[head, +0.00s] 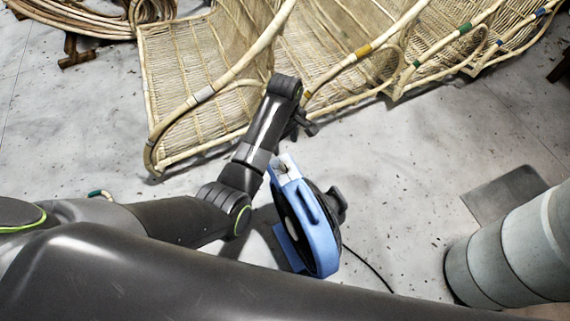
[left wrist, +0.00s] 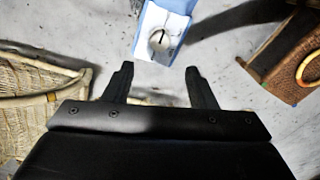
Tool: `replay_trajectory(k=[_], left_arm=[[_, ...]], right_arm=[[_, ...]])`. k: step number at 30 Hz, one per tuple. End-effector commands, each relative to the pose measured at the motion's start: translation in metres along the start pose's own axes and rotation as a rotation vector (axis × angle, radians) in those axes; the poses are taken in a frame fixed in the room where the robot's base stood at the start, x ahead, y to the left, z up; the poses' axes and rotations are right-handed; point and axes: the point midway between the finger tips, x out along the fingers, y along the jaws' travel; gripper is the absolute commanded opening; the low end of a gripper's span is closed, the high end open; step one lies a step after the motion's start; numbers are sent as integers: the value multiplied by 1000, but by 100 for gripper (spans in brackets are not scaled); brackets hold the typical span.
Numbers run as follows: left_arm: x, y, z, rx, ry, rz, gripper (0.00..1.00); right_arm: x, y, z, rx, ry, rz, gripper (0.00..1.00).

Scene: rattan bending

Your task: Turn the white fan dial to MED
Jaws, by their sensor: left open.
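The blue fan (head: 322,235) stands on the floor, with a white control panel on its top end. The white dial (left wrist: 158,40) shows on this panel in the left wrist view as a small round knob with a dark mark. It is also small in the head view (head: 285,168). Its labels and setting are too small to read. My left gripper (left wrist: 160,69) is open and empty, its two fingers apart. The dial lies beyond the fingertips, between their lines, and no contact shows. In the head view the gripper (head: 308,127) is above the panel, partly hidden by the arm. My right gripper is out of view.
Woven rattan seats (head: 200,95) with curved poles fill the back of the head view. A grey cylinder (head: 512,250) stands at the right, near a dark flat plate (head: 500,193). A black cord (head: 370,266) trails right from the fan. Speckled floor between is clear.

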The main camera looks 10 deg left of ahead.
Motion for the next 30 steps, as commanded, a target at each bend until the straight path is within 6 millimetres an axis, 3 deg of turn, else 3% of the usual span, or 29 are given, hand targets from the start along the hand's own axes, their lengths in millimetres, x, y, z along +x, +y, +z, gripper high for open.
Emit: replay_trajectory(k=[6,21,30], left_arm=[[33,-1,0,0,-1,-2,52],[91,0,0,0,0,0,52],[119,0,0,0,0,0,52]], right_arm=[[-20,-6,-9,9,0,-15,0],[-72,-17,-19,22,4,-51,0],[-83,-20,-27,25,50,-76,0]])
